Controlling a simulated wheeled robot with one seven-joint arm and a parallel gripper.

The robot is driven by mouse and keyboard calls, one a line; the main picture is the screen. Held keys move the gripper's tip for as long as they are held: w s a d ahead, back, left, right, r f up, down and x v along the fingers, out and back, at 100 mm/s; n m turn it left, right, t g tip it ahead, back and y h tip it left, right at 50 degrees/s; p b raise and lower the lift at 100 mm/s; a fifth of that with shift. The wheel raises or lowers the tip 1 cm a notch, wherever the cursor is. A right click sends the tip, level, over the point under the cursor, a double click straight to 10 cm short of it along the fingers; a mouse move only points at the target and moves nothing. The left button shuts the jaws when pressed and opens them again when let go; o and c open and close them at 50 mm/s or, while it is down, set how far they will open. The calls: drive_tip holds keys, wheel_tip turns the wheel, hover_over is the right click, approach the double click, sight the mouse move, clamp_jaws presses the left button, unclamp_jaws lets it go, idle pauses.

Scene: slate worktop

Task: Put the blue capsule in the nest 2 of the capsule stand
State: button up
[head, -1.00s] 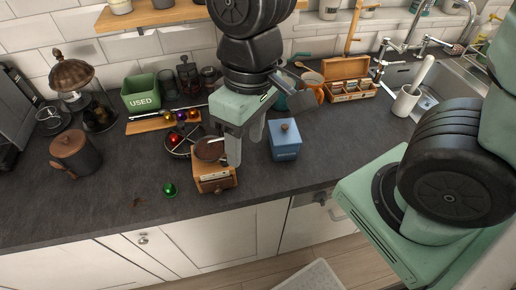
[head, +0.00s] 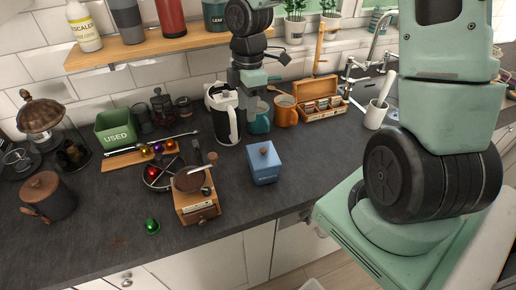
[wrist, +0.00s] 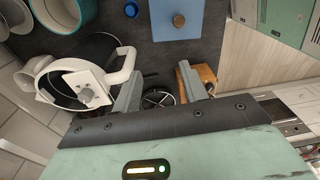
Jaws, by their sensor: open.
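A small blue round piece (wrist: 131,10), which looks like the blue capsule, lies on the worktop at the top of the wrist view, near the kettle and the blue box. I cannot make it out in the head view. A wooden strip (head: 122,161) with a gold, a purple and a red capsule on it looks like the capsule stand; its nest numbers are not readable. My gripper (head: 244,96) is above the kettle area at the back in the head view. In the wrist view my gripper (wrist: 160,90) has its fingers apart with nothing between them.
The white-and-black kettle (head: 226,117), teal mug (head: 260,122) and orange mug (head: 286,112) crowd the back. The blue box (head: 264,165) and wooden grinder (head: 195,200) stand in front. A spoked round rack (head: 162,172) and green capsule (head: 152,227) are left of the grinder.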

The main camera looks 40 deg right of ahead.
drive_tip(key=w+d+f+n, duration=0.2)
drive_tip(key=w+d, duration=0.1)
drive_tip(key=d, duration=0.5)
drive_tip(key=f, duration=0.4)
drive_tip(key=a+f+p, duration=0.1)
drive_tip(key=f, duration=0.6)
drive_tip(key=shift+s+a+f, duration=0.15)
drive_tip(key=shift+a+f, duration=0.2)
drive_tip(key=shift+f, duration=0.05)
drive_tip(key=shift+t, duration=0.3)
drive_tip(key=shift+f+p, duration=1.2)
drive_tip(key=shift+f, duration=1.5)
drive_tip(key=c, duration=0.8)
drive_tip(key=shift+c, duration=0.4)
drive_tip(key=shift+r, duration=0.15)
